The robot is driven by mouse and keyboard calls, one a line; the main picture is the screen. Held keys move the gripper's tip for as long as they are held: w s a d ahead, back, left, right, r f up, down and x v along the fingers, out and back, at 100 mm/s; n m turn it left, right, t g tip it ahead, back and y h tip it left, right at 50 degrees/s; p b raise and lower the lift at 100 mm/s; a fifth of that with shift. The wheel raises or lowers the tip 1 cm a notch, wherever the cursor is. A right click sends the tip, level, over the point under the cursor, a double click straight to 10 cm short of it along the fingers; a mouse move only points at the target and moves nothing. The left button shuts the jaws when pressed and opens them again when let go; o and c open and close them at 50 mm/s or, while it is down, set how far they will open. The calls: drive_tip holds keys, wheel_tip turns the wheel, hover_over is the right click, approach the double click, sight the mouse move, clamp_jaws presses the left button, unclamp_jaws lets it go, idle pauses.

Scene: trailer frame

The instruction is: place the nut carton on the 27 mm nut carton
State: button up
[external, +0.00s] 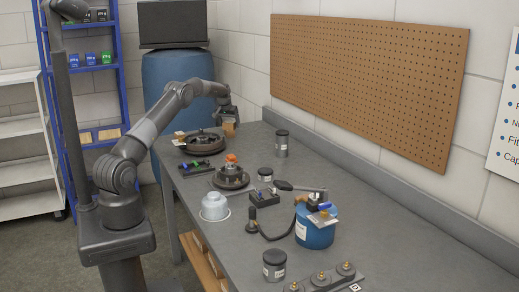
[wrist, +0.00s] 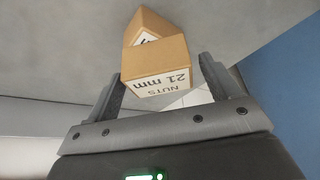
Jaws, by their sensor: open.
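A brown carton (wrist: 157,62) with a white label reading "NUTS 21 mm" sits between the two fingers of my gripper (wrist: 160,70) in the wrist view. The fingers are open on either side of it. A second brown carton (wrist: 149,24) with a partly hidden label shows just beyond it; its size cannot be read, and whether the two touch is unclear. In the external view my gripper (external: 226,114) is low over the far end of the bench, with a small brown carton (external: 229,129) just below it.
A dark round part (external: 203,141) lies on the bench left of the gripper. A grey canister (external: 281,144) stands to the right. A blue drum with a monitor (external: 172,25) stands behind my arm. A pegboard (external: 365,75) hangs on the wall. Several parts crowd the nearer bench.

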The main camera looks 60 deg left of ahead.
drive_tip(key=shift+r, duration=0.1)
drive_tip(key=v, duration=1.2)
drive_tip(key=s+d+r+m, duration=0.1)
drive_tip(key=d+r, duration=0.4)
drive_tip(key=d, duration=0.3)
drive_tip(key=s+d+r+m, duration=0.1)
drive_tip(key=d+r, duration=0.5)
drive_tip(key=d, duration=0.2)
drive_tip(key=s+d+r+m+t+h, duration=0.1)
drive_tip(key=s+d+r, duration=0.25)
drive_tip(key=d, duration=0.55)
drive_tip(key=s+d+r+m+t+h, duration=0.1)
drive_tip(key=s+d+r, duration=0.1)
drive_tip(key=s+d, duration=0.5)
drive_tip(key=s+d+m, duration=0.3)
drive_tip(key=s+d, duration=0.9)
drive_tip(key=d, duration=0.3)
drive_tip(key=s+d+f+m, duration=0.1)
drive_tip(key=s+d+f, duration=0.2)
drive_tip(key=s, duration=0.3)
drive_tip(key=s+d+f+m+h, duration=0.1)
drive_tip(key=s+d+f, duration=0.2)
drive_tip(key=s, duration=0.3)
drive_tip(key=shift+d+f, duration=0.35)
drive_tip(key=shift+f, duration=0.45)
